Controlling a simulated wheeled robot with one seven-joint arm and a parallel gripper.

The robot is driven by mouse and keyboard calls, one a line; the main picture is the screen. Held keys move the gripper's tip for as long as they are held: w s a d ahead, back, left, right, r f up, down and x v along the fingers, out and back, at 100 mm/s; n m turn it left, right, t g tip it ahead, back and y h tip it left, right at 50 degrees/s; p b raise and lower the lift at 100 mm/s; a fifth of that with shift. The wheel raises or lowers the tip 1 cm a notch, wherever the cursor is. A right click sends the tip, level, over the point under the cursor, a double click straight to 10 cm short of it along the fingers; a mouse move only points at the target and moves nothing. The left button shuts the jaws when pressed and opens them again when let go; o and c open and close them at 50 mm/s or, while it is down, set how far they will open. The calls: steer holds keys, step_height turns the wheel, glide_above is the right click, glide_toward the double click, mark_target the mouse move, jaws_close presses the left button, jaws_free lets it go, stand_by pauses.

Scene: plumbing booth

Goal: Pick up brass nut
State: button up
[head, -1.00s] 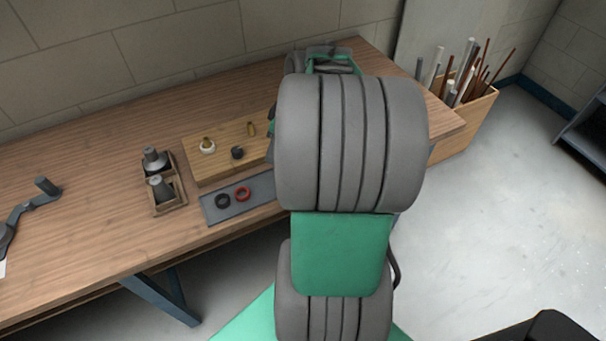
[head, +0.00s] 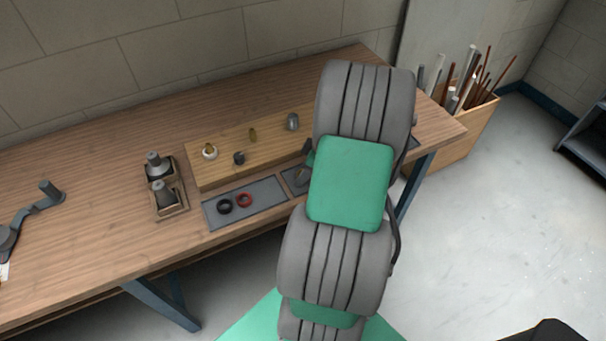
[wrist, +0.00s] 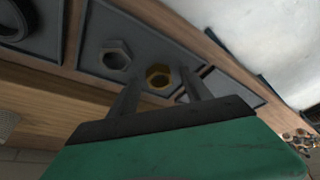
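The brass nut (wrist: 159,76) is a gold-coloured hex ring lying in a dark grey tray (wrist: 183,40) in the wrist view. My gripper (wrist: 160,86) is open, with one finger to each side of the nut in the picture. The fingers look apart from the nut, and I cannot tell how high they are above it. A grey hex nut (wrist: 116,55) lies beside it in the same tray and also shows in the head view (head: 301,175). In the head view my arm hides the brass nut and most of my gripper.
A wooden board (head: 220,177) with several small fittings stands behind the trays. A wooden holder (head: 170,211) with grey parts is at left. A pipe crate (head: 468,130) stands at right.

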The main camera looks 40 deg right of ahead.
jaws_close()
stand_by(0.4)
steer(key=shift+r, duration=0.15)
